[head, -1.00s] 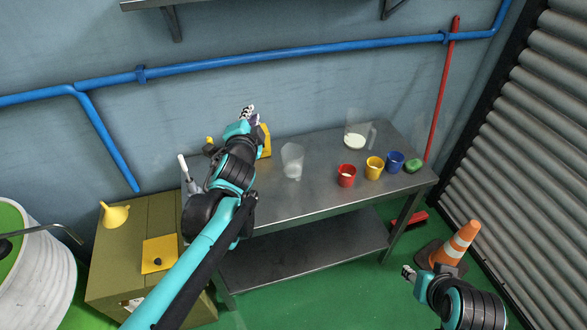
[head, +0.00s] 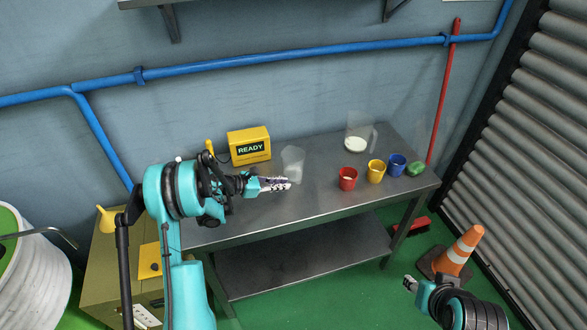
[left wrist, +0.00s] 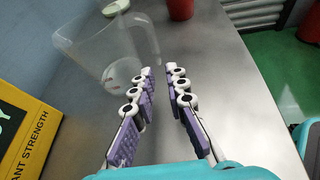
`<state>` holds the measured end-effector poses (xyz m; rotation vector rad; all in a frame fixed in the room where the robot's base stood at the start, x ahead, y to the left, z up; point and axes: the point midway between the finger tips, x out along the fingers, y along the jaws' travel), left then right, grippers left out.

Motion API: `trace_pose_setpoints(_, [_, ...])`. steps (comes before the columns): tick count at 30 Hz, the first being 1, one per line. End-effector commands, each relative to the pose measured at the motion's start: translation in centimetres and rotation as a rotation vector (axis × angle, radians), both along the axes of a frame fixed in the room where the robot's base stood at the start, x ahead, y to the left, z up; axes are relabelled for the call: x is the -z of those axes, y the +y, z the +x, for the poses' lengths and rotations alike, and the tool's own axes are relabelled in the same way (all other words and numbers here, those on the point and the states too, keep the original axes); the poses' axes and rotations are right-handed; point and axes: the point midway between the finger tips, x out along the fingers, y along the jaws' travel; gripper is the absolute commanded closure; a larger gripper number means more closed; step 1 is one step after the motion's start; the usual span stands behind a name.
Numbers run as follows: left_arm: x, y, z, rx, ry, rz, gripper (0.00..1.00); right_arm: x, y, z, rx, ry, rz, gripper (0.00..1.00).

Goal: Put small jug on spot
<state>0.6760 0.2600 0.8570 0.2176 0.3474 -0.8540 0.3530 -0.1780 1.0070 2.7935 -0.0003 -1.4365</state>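The small clear jug (head: 292,160) stands upright on the metal table, left of a larger clear jug (head: 360,140) with white content. My left gripper (head: 285,184) is at the small jug's near side, level with its lower part. In the left wrist view the small jug (left wrist: 95,45) is ahead and to the left. Its handle lies just beyond the fingertips. The left fingers (left wrist: 160,75) are apart with nothing between them. My right gripper (head: 410,283) is low at the right, away from the table; its fingers are too small to read. I cannot identify a marked spot with certainty.
Red (head: 348,178), yellow (head: 375,171) and blue (head: 396,164) cups stand to the right on the table (head: 310,205). A yellow READY box (head: 249,146) is behind left. A yellow square (head: 150,260) with a dark mark lies on the olive cabinet. An orange cone (head: 458,250) stands right.

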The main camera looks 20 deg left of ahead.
Motion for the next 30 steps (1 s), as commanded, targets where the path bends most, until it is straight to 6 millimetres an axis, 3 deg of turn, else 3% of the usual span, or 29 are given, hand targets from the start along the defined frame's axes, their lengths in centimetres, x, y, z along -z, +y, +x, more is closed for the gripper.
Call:
trace_pose_setpoints(16, [2.0,-5.0,4.4,0.002,-0.001,-0.002,0.86,2.6,0.0,0.0,0.0,0.0,0.0,0.6])
trace_pose_setpoints(23, [1.9,-5.2,4.6,-0.001,-0.001,-0.002,0.86,2.5,0.0,0.0,0.0,0.0,0.0,0.6])
trace_pose_setpoints(25, [1.9,-5.2,4.6,-0.001,-0.001,-0.002,0.99,2.5,0.0,0.0,0.0,0.0,0.0,0.6])
trace_pose_setpoints(30, [1.9,-5.2,4.6,-0.001,-0.002,-0.003,1.0,2.5,0.0,0.0,0.0,0.0,0.0,0.6])
